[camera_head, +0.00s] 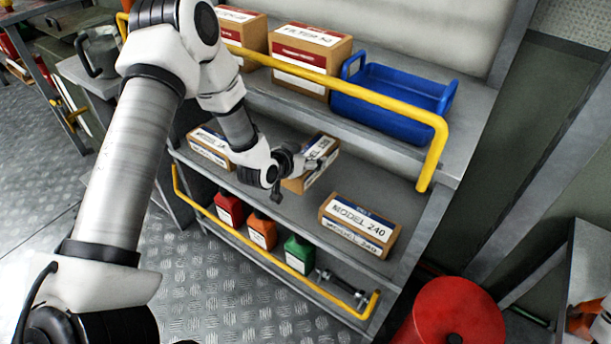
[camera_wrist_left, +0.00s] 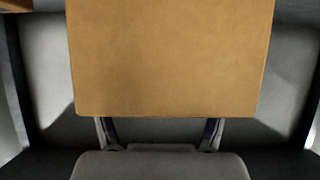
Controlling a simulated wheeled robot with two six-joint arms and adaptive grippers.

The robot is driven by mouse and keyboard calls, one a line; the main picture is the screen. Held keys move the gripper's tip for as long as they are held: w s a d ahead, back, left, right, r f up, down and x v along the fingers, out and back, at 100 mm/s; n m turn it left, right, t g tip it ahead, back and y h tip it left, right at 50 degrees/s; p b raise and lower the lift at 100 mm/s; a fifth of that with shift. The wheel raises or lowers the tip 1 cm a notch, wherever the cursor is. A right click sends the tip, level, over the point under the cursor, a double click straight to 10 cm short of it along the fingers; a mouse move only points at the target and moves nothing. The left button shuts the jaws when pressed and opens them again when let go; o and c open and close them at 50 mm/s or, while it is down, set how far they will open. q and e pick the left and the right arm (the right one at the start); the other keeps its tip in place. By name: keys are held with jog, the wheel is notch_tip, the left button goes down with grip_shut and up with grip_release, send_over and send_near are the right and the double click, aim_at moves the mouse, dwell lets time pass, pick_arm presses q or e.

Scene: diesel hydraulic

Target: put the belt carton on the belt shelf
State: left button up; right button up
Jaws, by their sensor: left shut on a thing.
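My left gripper (camera_head: 300,163) reaches in over the middle shelf board (camera_head: 285,207) and is shut on a brown carton (camera_head: 322,147) with a white label and a blue edge. The label's print is partly hidden and too small to read surely. In the left wrist view a plain brown face of this carton (camera_wrist_left: 170,60) fills the upper middle, just beyond the gripper's fingers (camera_wrist_left: 160,130). I cannot tell whether its underside touches the board. Similar cartons stand on either side: one marked MODEL 240 (camera_head: 358,224) at right, one (camera_head: 212,146) at left. My right gripper is not in view.
A yellow rail (camera_head: 330,83) runs along the upper shelf, which bears red-labelled cartons (camera_head: 311,58) and a blue bin (camera_head: 392,101). Red, orange and green bottles (camera_head: 262,230) stand below. A red drum (camera_head: 455,315) is at lower right. Bare board lies between the cartons.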

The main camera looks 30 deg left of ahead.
pick_arm(q)
notch_tip(320, 180, down, 5)
jog(key=shift+f+b, duration=0.1)
jog(key=shift+b, duration=0.6)
jog(key=shift+w, duration=0.1)
jog(key=shift+d, duration=0.1)
jog(key=o, duration=1.5)
jog(key=shift+f, duration=0.1)
jog(key=shift+s+r, duration=0.3)
jog(key=p+v, duration=0.3)
jog(key=v, duration=0.8)
jog(key=shift+s, duration=0.25)
